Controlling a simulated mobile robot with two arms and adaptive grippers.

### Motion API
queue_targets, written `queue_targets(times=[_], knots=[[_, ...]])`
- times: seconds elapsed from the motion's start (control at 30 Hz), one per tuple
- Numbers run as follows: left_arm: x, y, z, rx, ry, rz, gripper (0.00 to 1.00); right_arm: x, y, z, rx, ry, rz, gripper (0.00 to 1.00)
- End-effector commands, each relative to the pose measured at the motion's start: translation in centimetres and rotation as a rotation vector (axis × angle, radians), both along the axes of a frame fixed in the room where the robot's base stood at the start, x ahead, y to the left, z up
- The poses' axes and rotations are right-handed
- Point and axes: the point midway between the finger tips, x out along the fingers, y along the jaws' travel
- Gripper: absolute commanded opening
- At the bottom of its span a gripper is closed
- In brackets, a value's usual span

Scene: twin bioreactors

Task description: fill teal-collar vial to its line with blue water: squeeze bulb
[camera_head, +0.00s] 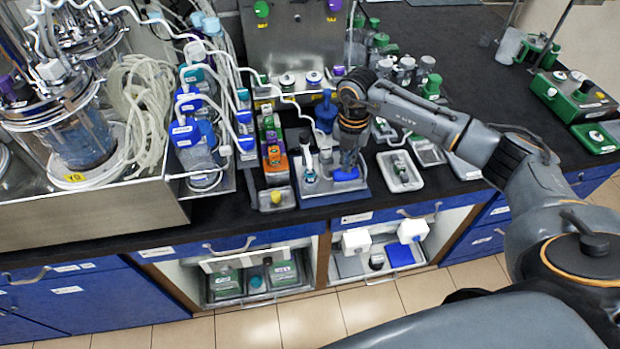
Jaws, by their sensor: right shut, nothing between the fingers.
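My left gripper is out of view.
A rack of coloured pieces (273,155) stands left of the tray. Blue-capped bottles and tubing (195,135) crowd farther left, beside a glass vessel (75,135). A white tray (400,172) lies to the right. The bench's front edge is close to the trays.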

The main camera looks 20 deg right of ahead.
Motion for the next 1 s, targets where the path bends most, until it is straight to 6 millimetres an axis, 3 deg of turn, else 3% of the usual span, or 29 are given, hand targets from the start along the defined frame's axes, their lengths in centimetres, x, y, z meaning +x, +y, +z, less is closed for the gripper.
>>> queue_targets(times=[1.0], knots=[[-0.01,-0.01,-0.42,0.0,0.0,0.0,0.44,-0.05,0.02,-0.63,0.0,0.001,0.001,0.0]])
